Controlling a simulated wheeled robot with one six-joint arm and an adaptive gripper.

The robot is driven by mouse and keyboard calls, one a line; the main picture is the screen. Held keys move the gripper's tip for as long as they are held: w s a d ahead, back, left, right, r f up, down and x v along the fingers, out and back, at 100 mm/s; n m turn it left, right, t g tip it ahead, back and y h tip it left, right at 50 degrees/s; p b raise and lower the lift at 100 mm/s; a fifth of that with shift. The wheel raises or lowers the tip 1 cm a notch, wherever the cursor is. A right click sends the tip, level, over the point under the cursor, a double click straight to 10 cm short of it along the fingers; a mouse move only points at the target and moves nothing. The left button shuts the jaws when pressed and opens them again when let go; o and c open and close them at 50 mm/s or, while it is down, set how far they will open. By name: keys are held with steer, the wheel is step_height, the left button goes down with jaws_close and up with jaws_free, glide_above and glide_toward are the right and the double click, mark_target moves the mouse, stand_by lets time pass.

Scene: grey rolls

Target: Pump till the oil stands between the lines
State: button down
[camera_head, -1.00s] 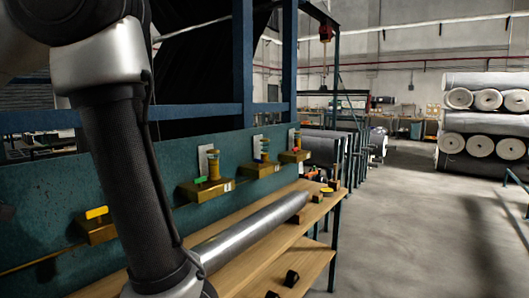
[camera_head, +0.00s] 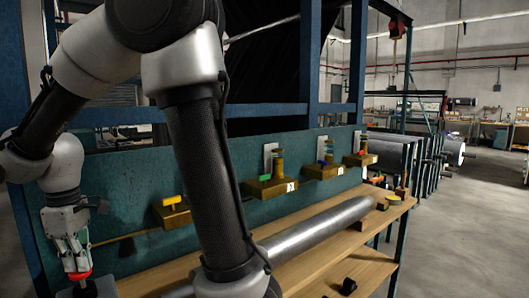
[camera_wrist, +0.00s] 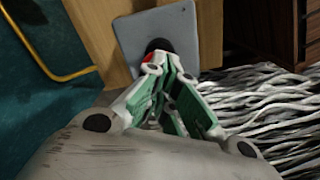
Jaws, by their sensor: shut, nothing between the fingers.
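My gripper (camera_head: 76,262) is at the lower left in the head view, pointing down, shut and empty. Its tips are at a red knob (camera_head: 78,276) on a dark, grey base; I cannot tell whether they touch. In the wrist view my gripper (camera_wrist: 164,66) has green-lined fingers, which partly hide a red piece (camera_wrist: 144,57) and a dark round part on a grey plate (camera_wrist: 165,20). Oil level and lines are too small to make out.
A steel roller (camera_head: 318,228) lies on the wooden bench (camera_head: 335,270), with a small black part (camera_head: 348,286) in front. A blue frame post (camera_head: 309,70) rises behind the panel. In the wrist view, pale strands (camera_wrist: 270,105) lie at the right and a yellow rod (camera_wrist: 50,70) at the left.

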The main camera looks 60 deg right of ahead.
steer(key=shift+f, duration=1.3)
steer(key=shift+r, duration=4.25)
